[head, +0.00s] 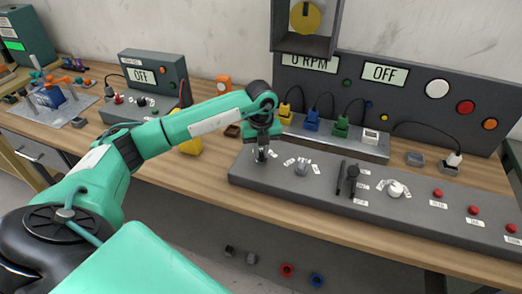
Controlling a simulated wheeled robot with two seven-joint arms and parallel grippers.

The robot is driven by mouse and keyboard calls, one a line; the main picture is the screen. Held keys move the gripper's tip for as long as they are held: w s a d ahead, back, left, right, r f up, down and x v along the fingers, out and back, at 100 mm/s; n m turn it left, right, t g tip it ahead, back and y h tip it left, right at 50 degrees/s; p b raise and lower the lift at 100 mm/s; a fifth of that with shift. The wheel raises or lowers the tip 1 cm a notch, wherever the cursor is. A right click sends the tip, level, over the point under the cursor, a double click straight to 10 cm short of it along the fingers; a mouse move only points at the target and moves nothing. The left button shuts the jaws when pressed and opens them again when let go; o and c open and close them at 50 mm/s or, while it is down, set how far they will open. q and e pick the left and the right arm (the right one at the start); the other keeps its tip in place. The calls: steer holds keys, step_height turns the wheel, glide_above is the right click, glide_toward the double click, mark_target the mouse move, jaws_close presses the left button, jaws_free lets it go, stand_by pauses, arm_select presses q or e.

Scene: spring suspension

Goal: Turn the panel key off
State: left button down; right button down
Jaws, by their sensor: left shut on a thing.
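A long grey control panel (330,196) lies along the front of the bench. My left gripper (262,152) points down at the panel's left end. It is shut on a small metallic piece there, which looks like the panel key (261,157). The fingers hide most of the key, so I cannot tell which way it is turned. My right gripper is not in view.
Knobs (302,169) and (396,189), a dark slider (353,172) and red buttons (438,193) sit right of the gripper. Behind stand coloured plugs (312,120) with cables and a display reading OFF (385,72). A yellow object (190,146) lies by my forearm.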

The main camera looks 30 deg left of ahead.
mark_target(261, 153)
arm_select(q)
steer(key=c, duration=1.4)
jaws_free()
steer(key=shift+r, duration=0.1)
